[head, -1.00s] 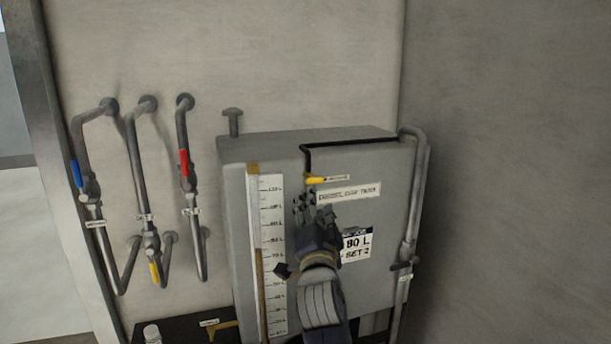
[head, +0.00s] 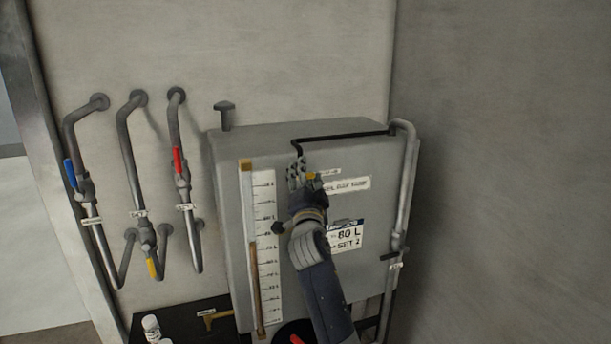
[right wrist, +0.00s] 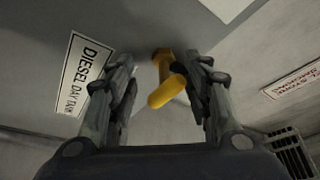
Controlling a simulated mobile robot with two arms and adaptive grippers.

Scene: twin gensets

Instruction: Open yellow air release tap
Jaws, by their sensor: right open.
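A small yellow tap (head: 311,176) sits on the upper front face of the grey tank (head: 232,160), below a black pipe and mostly hidden by my gripper. In the right wrist view the yellow tap (right wrist: 166,90) lies between the two fingers, closer to the right-hand finger. I cannot tell whether it touches. My right gripper (head: 304,177) is open around it; it also shows in the right wrist view (right wrist: 160,85). My left gripper is not in view.
Three wall pipes at the left carry a blue lever (head: 70,173), a red lever (head: 178,160) and another yellow lever (head: 152,267). A level gauge (head: 262,215) and an "80 L SET 2" label (head: 347,237) are on the tank front. A pipe (head: 407,190) runs down its right side.

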